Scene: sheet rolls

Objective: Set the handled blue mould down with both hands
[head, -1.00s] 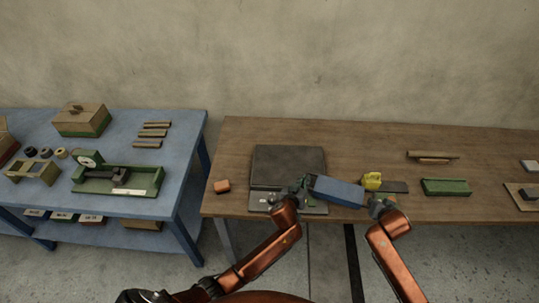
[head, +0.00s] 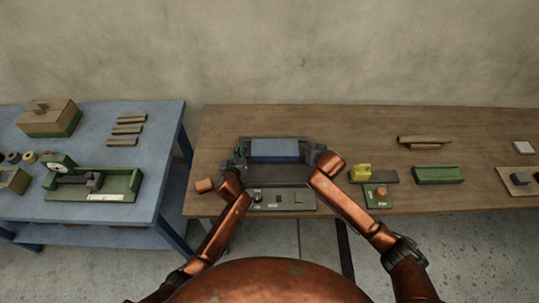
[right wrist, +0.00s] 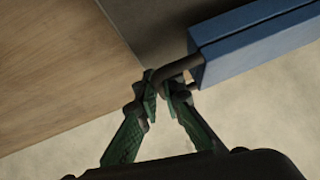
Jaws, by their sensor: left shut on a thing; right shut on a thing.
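The blue mould (head: 275,150) is a long blue block with a dark handle at each end. In the head view it lies level across the back part of the dark grey plate (head: 262,173); I cannot tell whether it touches. My left gripper (head: 239,157) is at its left end, shut on the handle there, though the fingers are small and dark. My right gripper (head: 315,156) is at its right end. In the right wrist view the green fingers (right wrist: 160,88) are shut on the dark bent handle (right wrist: 178,69) of the mould (right wrist: 255,42).
A control strip (head: 280,199) runs along the plate's front. An orange block (head: 205,185) lies to its left. A yellow item (head: 361,173), a green button box (head: 378,196) and a green tray (head: 438,175) are to the right. The blue table (head: 150,180) stands left, across a gap.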

